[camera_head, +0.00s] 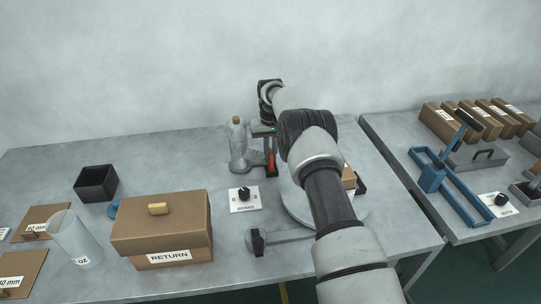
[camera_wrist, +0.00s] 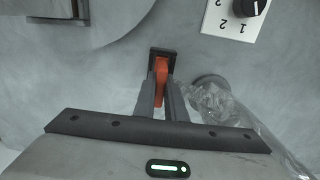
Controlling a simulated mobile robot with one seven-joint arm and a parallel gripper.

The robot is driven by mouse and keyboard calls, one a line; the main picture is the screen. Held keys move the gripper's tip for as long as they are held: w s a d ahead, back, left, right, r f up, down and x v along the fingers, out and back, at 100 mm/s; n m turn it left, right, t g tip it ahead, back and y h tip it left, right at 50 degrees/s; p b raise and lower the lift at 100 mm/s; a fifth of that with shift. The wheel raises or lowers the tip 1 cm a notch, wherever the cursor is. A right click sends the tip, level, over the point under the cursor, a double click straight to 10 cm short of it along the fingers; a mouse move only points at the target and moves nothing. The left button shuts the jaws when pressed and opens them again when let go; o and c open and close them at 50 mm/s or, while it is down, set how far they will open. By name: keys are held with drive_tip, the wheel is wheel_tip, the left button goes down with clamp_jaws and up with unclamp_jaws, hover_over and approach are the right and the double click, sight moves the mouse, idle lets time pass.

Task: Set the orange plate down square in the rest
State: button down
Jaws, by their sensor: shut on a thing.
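The orange plate (camera_wrist: 162,72) is between the fingers of my gripper (camera_wrist: 163,88), which is shut on it. In the wrist view it shows as a narrow orange strip. A dark square-edged piece (camera_wrist: 163,52), possibly the rest, shows around its far end; I cannot tell whether the plate touches it or sits square. In the head view, the orange plate (camera_head: 271,166) hangs upright below my gripper (camera_head: 268,152), near the tabletop. My arm hides part of the area to its right.
A clear bottle with a cork (camera_head: 237,140) stands close left of my gripper. A dial box (camera_head: 244,199) sits in front. A RETURN carton (camera_head: 160,225), black bin (camera_head: 96,182) and clear tube (camera_head: 76,240) are at left. A round grey base (camera_head: 300,205) lies partly under my arm.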

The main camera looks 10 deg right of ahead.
drive_tip(key=shift+s+f, duration=0.1)
drive_tip(key=shift+f, duration=0.1)
drive_tip(key=c, duration=1.7)
unclamp_jaws()
drive_tip(key=shift+c, duration=0.2)
drive_tip(key=shift+r, duration=0.1)
wheel_tip(320, 180, up, 17)
drive_tip(key=p, duration=0.2)
drive_tip(key=shift+r+p, duration=0.15)
drive_tip(key=shift+p, duration=0.15)
